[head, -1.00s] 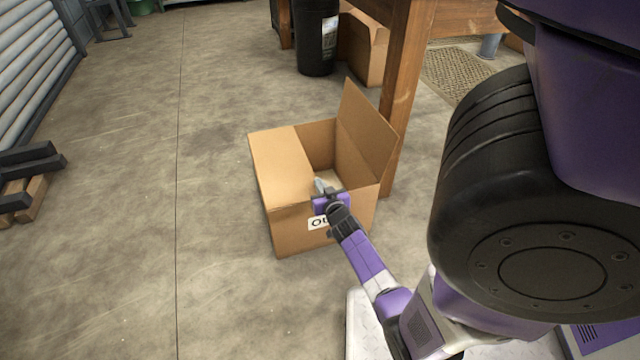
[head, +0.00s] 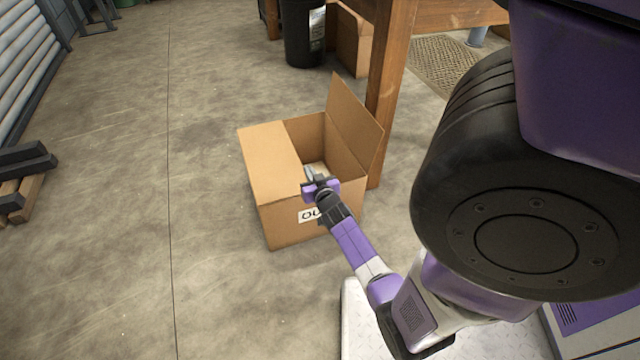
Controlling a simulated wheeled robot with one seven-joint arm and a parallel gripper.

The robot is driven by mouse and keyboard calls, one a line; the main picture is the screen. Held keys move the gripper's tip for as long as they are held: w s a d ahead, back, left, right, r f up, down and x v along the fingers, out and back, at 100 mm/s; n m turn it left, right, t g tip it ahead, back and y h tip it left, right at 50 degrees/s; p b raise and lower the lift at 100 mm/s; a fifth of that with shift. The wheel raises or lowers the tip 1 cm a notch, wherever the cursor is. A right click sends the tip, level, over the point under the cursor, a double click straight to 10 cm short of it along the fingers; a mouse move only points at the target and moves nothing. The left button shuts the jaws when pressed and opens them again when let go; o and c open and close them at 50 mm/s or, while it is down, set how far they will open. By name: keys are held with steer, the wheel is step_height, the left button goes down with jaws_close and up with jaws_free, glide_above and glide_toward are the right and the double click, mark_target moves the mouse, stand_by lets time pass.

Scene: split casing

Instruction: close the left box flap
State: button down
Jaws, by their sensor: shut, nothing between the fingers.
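A brown cardboard box (head: 290,222) stands on the floor in the head view, with a partly hidden label on its front. Its left flap (head: 270,162) lies flat across the left part of the opening. Its right flap (head: 355,130) stands up, tilted outward to the right. My gripper (head: 311,174) is shut and empty, over the front of the opening, just right of the left flap's edge. I cannot tell whether it touches the flap. My wrist hides part of the front wall and label.
A wooden table leg (head: 388,95) stands close behind the box's right side. A black bin (head: 303,35) and another cardboard box (head: 353,42) are at the back. Stacked beams (head: 25,180) lie at far left. The floor left of the box is clear.

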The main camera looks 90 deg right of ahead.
steer(key=p+v, duration=0.2)
steer(key=v, duration=0.7)
steer(key=shift+p, duration=0.3)
steer(key=shift+a, duration=0.1)
steer(key=w+a+r+n+t+y, duration=0.2)
steer(key=w+a+r+n+t, duration=0.2)
steer(key=a+r, duration=0.6)
steer(key=w+a+r+n+t+y, duration=0.25)
steer(key=w+a+r+t, duration=0.2)
steer(key=a, duration=0.85)
steer(key=s+a+r+n+y, duration=0.3)
steer(key=a, duration=0.4)
steer(key=s+a+r+n+y, duration=0.2)
steer(key=a+r+y, duration=0.1)
steer(key=a, duration=0.4)
steer(key=s+a+r+n+y, duration=0.3)
steer(key=a+y, duration=0.1)
steer(key=a, duration=0.3)
step_height(320, 180, up, 28)
steer(key=p, duration=2.7)
steer(key=shift+w+m+p, duration=0.3)
steer(key=shift+m+p, duration=0.05)
